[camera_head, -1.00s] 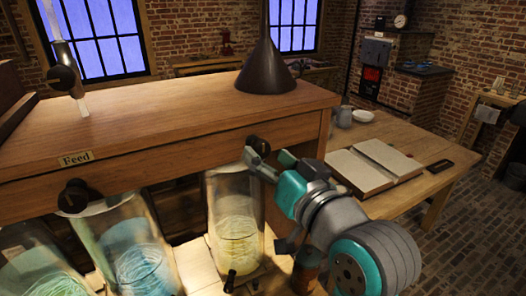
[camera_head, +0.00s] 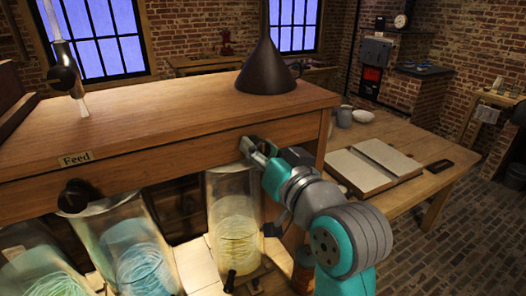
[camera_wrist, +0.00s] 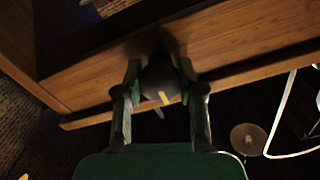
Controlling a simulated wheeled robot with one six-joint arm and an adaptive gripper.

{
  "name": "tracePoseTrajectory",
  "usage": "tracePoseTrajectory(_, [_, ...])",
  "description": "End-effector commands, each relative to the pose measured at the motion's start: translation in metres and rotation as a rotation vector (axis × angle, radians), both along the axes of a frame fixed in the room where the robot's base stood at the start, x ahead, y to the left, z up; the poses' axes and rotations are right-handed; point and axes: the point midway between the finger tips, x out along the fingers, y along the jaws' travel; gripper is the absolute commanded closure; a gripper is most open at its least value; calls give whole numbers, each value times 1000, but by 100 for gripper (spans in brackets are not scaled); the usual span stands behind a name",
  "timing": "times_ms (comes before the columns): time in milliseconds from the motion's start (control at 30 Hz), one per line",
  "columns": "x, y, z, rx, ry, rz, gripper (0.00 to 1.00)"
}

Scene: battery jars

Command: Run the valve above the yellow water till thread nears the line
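The jar with yellow water (camera_head: 237,230) stands under the wooden bench, with a coiled yellow thread inside. A dark valve knob (camera_wrist: 160,82) with a pale yellow mark is on the bench front above this jar. My gripper (camera_head: 250,148) is at that valve in the head view, largely covering it. In the wrist view, my gripper (camera_wrist: 160,75) has one finger on each side of the knob, with the tips very near its sides. I cannot tell whether they press on it. The line on the jar is too small to make out.
Jars with blue water (camera_head: 140,260) and green water (camera_head: 45,275) stand to the left, with another dark valve (camera_head: 75,196) above. A "Feed" label (camera_head: 75,159) and a dark funnel (camera_head: 267,65) are on the bench. An open book (camera_head: 375,165) lies on the table at right.

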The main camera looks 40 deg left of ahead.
Motion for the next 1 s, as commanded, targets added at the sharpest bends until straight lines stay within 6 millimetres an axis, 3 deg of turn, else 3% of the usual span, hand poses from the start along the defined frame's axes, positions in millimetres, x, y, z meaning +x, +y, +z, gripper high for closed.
tracePoseTrajectory(233, [0, 0, 0, -26, -64, 0, 95])
tracePoseTrajectory(700, [0, 0, 0, -216, -521, 0, 95])
tracePoseTrajectory(1000, [0, 0, 0, -235, -566, 0, 95])
